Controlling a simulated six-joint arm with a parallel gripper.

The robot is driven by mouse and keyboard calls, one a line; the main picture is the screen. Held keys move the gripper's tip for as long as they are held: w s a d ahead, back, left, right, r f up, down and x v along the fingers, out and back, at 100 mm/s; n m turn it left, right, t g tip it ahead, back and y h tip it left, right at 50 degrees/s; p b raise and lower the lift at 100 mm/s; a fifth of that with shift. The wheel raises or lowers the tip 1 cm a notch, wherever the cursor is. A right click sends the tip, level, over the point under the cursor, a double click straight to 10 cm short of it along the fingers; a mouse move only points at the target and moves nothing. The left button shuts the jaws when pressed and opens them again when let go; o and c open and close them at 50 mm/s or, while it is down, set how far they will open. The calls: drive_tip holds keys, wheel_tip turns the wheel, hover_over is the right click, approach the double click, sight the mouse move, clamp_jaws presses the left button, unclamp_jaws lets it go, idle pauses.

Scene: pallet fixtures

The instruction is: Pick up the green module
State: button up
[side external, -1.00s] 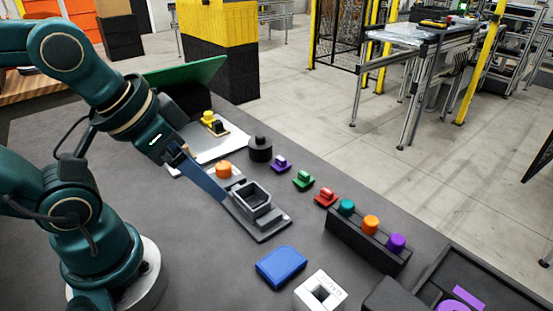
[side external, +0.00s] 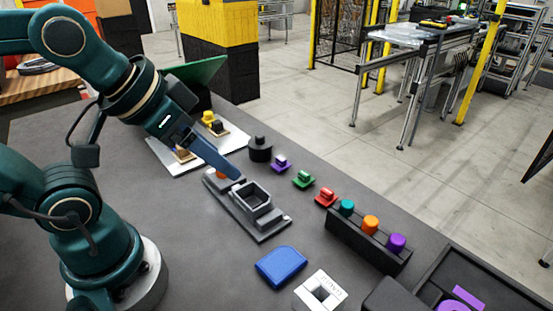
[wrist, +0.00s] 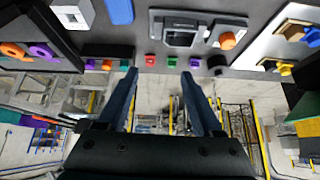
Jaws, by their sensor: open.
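The green module (side external: 303,180) is a small block with a raised grip, standing on the dark table between a purple module (side external: 281,164) and a red module (side external: 326,197). It also shows in the wrist view (wrist: 172,61), above and between my fingers. My gripper (side external: 236,177) is above the grey fixture, to the left of the green module and apart from it. In the wrist view my gripper (wrist: 161,75) has its two fingers spread with nothing between them.
A grey fixture (side external: 262,231) with a square pocket lies below my gripper, with an orange knob partly hidden. A black cylinder (side external: 260,150) stands behind. A dark rack (side external: 368,245) with teal, orange and purple pegs is at right. A blue block (side external: 281,267) lies in front.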

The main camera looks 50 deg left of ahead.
drive_tip(key=w+r, duration=0.2)
drive_tip(key=w, duration=0.6)
drive_tip(key=g, duration=0.2)
hover_over(304, 173)
drive_tip(key=s, duration=0.2)
drive_tip(key=shift+n, duration=0.3)
drive_tip(key=f, duration=1.4)
drive_tip(key=shift+s, duration=0.2)
drive_tip(key=shift+x, duration=2.5)
drive_tip(key=shift+s, duration=0.1)
clamp_jaws()
